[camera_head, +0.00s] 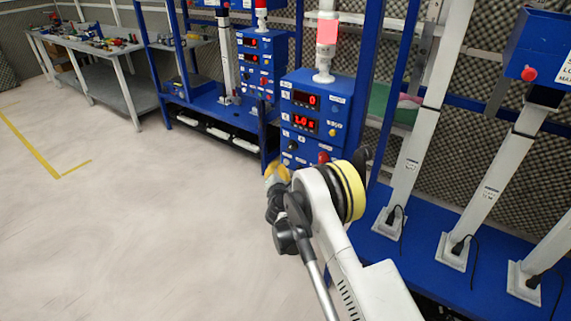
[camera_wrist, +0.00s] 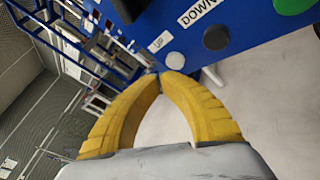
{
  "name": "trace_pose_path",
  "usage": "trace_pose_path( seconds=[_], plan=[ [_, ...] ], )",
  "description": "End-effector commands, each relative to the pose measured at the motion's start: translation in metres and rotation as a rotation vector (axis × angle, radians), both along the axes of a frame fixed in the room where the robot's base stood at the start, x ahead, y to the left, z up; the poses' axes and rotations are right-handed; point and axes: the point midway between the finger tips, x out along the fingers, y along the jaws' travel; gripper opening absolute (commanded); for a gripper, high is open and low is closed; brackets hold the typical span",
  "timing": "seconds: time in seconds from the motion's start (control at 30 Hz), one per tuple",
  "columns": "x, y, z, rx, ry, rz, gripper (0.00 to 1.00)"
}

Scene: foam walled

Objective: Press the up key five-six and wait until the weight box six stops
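The blue control box (camera_head: 343,92) has two red displays, one reading 0 and the other about 1.0 s. In the wrist view, a white round key (camera_wrist: 175,61) sits by the UP label (camera_wrist: 158,43), and a dark key (camera_wrist: 216,38) by the DOWN label. My gripper (camera_wrist: 159,73) has its yellow fingertips together, with nothing visible between them. The tips are just beside the white key; contact cannot be told. In the head view my gripper (camera_head: 277,172) is low in front of the box. A blue weight box (camera_head: 537,50) stands upper right; its number is unreadable.
A light tower (camera_head: 327,40) glows red on the control box. A second control box (camera_head: 262,62) stands farther left. White columns (camera_head: 489,195) rise from the blue platform at right. A workbench (camera_head: 90,50) is at far left. The floor at left is clear.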

Motion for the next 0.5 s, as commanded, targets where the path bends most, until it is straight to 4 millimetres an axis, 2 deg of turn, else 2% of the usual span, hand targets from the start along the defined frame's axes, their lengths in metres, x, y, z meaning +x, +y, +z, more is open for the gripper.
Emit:
trace_pose_path(
  seconds=[0.5],
  plan=[
    [-0.036, 0.029, 0.0, -0.001, 0.0, 0.001, 0.0]
  ],
)
